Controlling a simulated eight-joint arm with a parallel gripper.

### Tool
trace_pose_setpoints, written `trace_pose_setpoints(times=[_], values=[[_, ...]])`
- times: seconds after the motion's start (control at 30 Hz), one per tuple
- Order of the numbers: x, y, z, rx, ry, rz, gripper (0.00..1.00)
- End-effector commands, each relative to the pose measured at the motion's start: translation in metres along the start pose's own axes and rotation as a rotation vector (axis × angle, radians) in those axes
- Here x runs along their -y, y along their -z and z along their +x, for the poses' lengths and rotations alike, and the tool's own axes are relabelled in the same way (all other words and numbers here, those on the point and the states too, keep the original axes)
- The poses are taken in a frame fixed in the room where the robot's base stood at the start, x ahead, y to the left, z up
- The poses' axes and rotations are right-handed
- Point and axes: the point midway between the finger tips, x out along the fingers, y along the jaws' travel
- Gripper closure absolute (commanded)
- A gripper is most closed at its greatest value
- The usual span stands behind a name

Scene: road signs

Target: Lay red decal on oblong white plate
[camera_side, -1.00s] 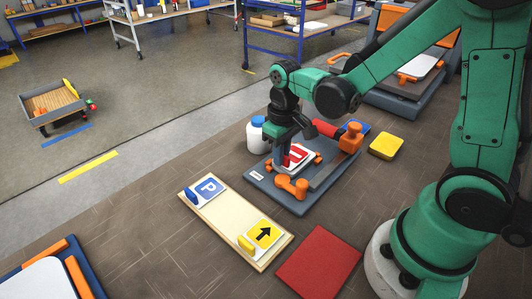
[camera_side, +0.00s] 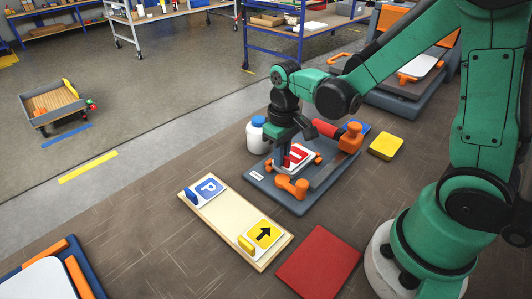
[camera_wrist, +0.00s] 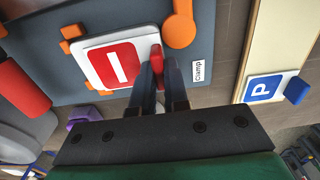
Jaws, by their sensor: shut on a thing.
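The red decal (camera_side: 296,154), with a white bar across it, lies flat over a white surface in the grey clamp fixture (camera_side: 262,183). It also shows in the wrist view (camera_wrist: 113,64), with a white border around it. I cannot tell whether that border is the white plate or the decal's own backing. My gripper (camera_wrist: 158,66) is shut on the red tab (camera_wrist: 157,52) at the decal's edge. In the side view my gripper (camera_side: 283,158) is low over the fixture and hides part of the decal. I see no clear gap under the decal.
Orange clamps (camera_side: 292,187) stand around the fixture, one with a red handle. A white bottle with a blue cap (camera_side: 257,137) stands behind. A pale board (camera_side: 222,215) holds blue and yellow decals in front. A red square (camera_side: 319,262) and a yellow block (camera_side: 386,146) lie nearby.

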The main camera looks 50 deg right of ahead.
Motion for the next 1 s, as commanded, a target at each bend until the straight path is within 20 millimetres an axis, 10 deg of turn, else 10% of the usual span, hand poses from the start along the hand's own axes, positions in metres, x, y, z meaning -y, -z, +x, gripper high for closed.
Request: trace_pose_setpoints(times=[0.93, 1.0], values=[[0.0000, 0.0002, 0.0035, 0.000, 0.000, 0.000, 1.00], [0.0000, 0.0002, 0.0035, 0.000, 0.000, 0.000, 0.76]])
